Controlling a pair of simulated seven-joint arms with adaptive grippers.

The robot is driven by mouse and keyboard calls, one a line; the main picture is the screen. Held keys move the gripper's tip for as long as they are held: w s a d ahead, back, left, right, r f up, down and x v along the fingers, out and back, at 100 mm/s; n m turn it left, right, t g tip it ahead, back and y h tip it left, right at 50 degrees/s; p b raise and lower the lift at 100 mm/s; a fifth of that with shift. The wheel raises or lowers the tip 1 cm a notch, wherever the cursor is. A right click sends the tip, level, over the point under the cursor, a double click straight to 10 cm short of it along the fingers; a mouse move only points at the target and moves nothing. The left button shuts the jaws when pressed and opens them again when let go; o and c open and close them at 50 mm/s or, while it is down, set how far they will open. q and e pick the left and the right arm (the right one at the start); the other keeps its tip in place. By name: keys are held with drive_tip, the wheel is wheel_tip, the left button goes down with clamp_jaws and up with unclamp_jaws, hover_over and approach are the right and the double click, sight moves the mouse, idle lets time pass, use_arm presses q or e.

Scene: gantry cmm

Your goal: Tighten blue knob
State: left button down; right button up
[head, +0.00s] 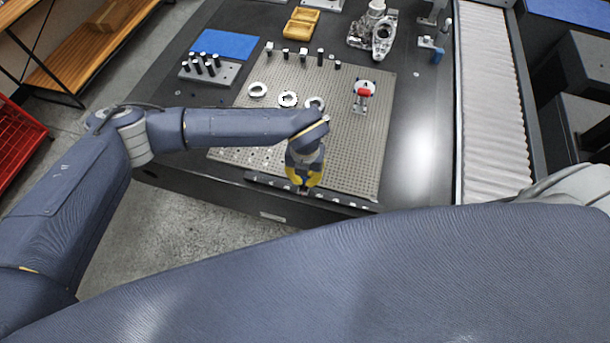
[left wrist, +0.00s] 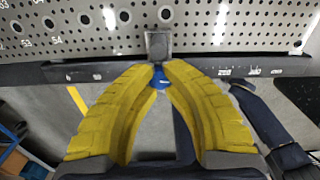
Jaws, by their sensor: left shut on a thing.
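The blue knob (left wrist: 160,82) shows in the left wrist view, under a grey block (left wrist: 157,44) at the front edge of the perforated plate. My left gripper (left wrist: 163,72) has two yellow ribbed fingers, which converge on the knob from both sides and are shut on it. In the head view my left gripper (head: 304,184) points down at the plate's front edge, and the knob is hidden there. My right gripper is in neither view.
The perforated plate (head: 362,172) lies on a dark table (head: 415,150). It carries white rings (head: 257,89), several dark posts (head: 320,57) and a red-handled clamp (head: 363,93). A pale bellows-covered rail (head: 492,110) runs along the right.

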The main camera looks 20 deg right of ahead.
use_arm(q)
drive_tip(key=m, duration=0.3)
drive_tip(key=shift+m, duration=0.3)
drive_tip(key=c, duration=1.2)
unclamp_jaws()
wheel_tip(320, 180, up, 12)
drive_tip(key=shift+s, duration=0.1)
